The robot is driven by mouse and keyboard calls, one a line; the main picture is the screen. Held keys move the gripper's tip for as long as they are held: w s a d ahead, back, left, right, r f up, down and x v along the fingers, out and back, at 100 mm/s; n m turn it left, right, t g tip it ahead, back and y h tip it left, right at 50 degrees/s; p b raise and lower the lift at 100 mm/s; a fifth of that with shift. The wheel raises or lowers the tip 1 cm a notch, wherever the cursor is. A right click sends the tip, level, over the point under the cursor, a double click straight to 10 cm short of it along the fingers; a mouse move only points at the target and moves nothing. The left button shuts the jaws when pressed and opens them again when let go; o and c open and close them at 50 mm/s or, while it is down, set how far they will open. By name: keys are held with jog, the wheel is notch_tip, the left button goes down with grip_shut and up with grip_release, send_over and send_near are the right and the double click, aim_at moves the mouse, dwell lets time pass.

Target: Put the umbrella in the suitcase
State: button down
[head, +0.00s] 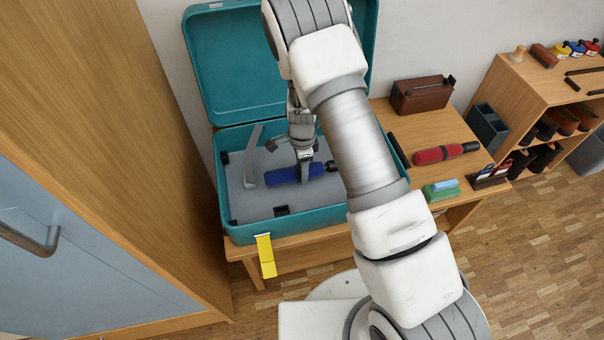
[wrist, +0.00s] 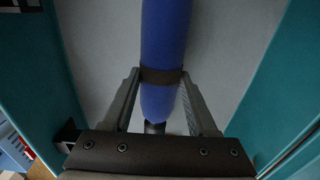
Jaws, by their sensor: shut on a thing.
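The suitcase (head: 225,75) is teal and stands open on the wooden table, its lid raised against the wall. A blue folded umbrella (head: 282,177) with a dark end lies inside the grey-lined base of the suitcase. My gripper (head: 304,176) reaches down into the suitcase and is shut on the blue umbrella, near its dark band in the wrist view (wrist: 165,35). I cannot tell whether the umbrella rests on the lining or is slightly above it. A red umbrella-like roll (head: 440,153) lies on the table to the right of the suitcase.
A brown case (head: 422,94), a green-and-blue block (head: 440,190) and a small rack (head: 490,177) share the table's right side. A yellow tag (head: 265,255) hangs from the suitcase front. A shelf (head: 545,85) stands at right, a tall wooden cabinet (head: 90,120) at left.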

jog(key=shift+f, duration=1)
jog(key=shift+f+b, duration=0.25)
jog(key=shift+b, duration=0.05)
jog(key=shift+c, duration=0.9)
grip_release()
jog(key=shift+r, duration=0.2)
notch_tip(320, 180, up, 12)
jog(key=p, duration=0.4)
jog(key=shift+r, duration=0.1)
